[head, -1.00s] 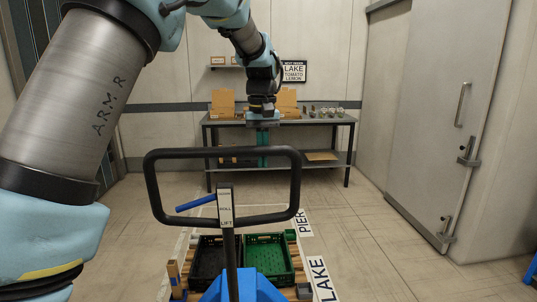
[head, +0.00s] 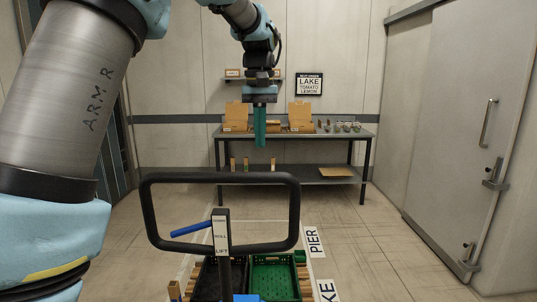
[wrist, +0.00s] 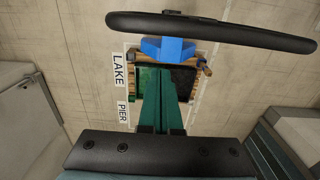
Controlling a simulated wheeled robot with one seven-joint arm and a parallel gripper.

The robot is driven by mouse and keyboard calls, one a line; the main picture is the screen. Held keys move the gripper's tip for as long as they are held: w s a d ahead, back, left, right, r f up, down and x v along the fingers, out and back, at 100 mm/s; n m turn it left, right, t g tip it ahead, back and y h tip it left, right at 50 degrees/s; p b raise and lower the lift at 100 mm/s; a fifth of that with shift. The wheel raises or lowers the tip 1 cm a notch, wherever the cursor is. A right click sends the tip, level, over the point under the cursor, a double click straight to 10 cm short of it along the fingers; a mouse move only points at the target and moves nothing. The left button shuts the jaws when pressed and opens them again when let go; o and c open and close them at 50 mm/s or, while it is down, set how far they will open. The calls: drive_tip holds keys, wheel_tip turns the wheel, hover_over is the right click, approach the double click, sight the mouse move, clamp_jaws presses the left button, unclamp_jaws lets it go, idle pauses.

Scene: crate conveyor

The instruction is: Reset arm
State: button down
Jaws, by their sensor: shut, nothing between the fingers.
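My gripper (head: 260,140) hangs from the arm at upper centre in the head view, its teal fingers pointing down and shut with nothing between them. Behind it stands the metal table. In the wrist view my gripper (wrist: 162,130) shows its teal fingers side by side, pointing toward the floor area with the crates. It is high above them and touches nothing that I can see.
A green crate (head: 274,277) and a black crate (head: 208,280) sit on a pallet behind a black cart handle (head: 222,178). The table (head: 345,137) holds cardboard boxes and small items. A grey door (head: 450,130) is at right. Floor labels read PIER and LAKE.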

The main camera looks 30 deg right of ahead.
drive_tip(key=shift+r, duration=0.75)
drive_tip(key=shift+s, duration=0.1)
idle(0.5)
